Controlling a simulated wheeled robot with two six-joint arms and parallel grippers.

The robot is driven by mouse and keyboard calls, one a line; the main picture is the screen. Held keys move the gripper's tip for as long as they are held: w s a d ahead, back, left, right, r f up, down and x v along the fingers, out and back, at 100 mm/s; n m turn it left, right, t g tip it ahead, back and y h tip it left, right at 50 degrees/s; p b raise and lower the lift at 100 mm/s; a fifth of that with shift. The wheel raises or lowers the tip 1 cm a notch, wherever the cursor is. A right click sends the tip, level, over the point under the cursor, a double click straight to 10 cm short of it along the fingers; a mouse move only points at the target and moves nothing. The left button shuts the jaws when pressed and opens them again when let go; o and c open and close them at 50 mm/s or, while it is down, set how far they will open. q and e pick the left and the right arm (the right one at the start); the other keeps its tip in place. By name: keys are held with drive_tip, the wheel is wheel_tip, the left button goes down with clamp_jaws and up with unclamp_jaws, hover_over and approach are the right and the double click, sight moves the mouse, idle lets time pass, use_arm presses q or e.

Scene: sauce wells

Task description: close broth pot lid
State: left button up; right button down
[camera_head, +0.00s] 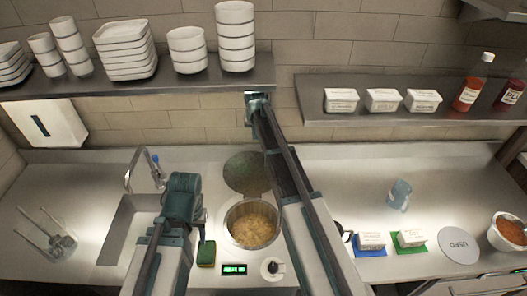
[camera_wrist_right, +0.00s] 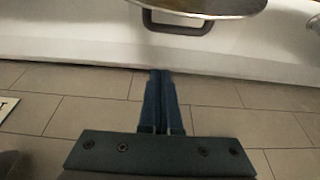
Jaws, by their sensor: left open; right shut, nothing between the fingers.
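The broth pot (camera_head: 252,232) is set in the counter in the head view, with yellowish broth inside. Its round lid (camera_head: 247,172) stands open behind it, tilted back. In the right wrist view the lid's edge (camera_wrist_right: 200,5) and its dark handle (camera_wrist_right: 178,26) show at the top. My right gripper (camera_wrist_right: 160,74) is shut and empty, its fingertips apart from the handle and pointing towards it. In the head view my right arm reaches past the lid to the shelf edge, its fingers hidden. My left gripper (camera_head: 182,192) is open over the sink's right side; its fingertips are not clear.
A shelf (camera_head: 150,88) with stacked bowls and plates hangs above at the left, close to my right arm's end. A sponge (camera_head: 206,253) and a knob (camera_head: 272,267) are near the pot. A tap (camera_head: 130,178) stands behind the sink.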

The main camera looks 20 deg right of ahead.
drive_tip(key=a+b+x, duration=0.1)
drive_tip(key=b+x, duration=0.9)
drive_tip(key=s+p, duration=0.1)
drive_tip(key=s+r+p, duration=0.1)
drive_tip(key=s, duration=0.1)
drive_tip(key=shift+s+r, duration=0.25)
drive_tip(key=shift+s, duration=0.1)
